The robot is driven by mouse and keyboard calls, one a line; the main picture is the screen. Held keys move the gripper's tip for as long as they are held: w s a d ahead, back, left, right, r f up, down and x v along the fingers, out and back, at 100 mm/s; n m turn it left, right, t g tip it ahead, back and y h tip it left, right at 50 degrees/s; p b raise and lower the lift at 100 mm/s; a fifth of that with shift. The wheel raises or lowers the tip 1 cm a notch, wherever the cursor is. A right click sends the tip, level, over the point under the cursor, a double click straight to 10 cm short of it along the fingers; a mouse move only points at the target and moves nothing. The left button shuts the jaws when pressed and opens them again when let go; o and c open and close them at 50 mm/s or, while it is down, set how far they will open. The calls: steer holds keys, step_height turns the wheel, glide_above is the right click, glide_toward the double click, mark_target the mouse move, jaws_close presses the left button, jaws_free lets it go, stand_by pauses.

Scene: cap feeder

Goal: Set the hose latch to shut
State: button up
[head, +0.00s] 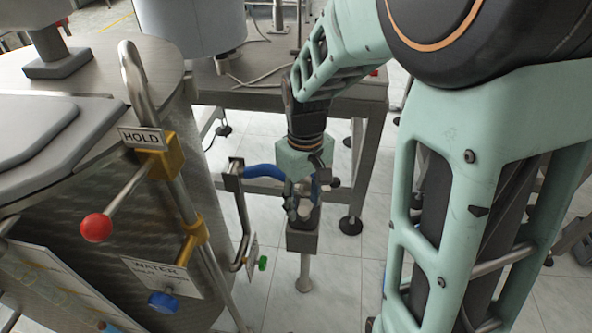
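My gripper (303,208) points down in the middle of the head view, just above a grey metal block on a stand (303,238). Its fingers are small and partly overlap a grey metal fitting there. I cannot tell whether they are open or touch the fitting. A short blue hose (263,171) runs from a dark bracket on the left to the area beside my gripper. The hose latch cannot be made out for certain; the part at my fingers is mostly hidden, so its setting does not show.
At left stands a large steel vessel with a red-ball lever (97,227), a HOLD plate (142,138) and a blue knob (162,302) under a WATER plate. A green knob (263,263) sits on the bent pipe. A steel table (345,100) stands behind my gripper.

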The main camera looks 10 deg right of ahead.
steer(key=shift+f, duration=0.9)
steer(key=shift+c, duration=0.3)
jaws_close()
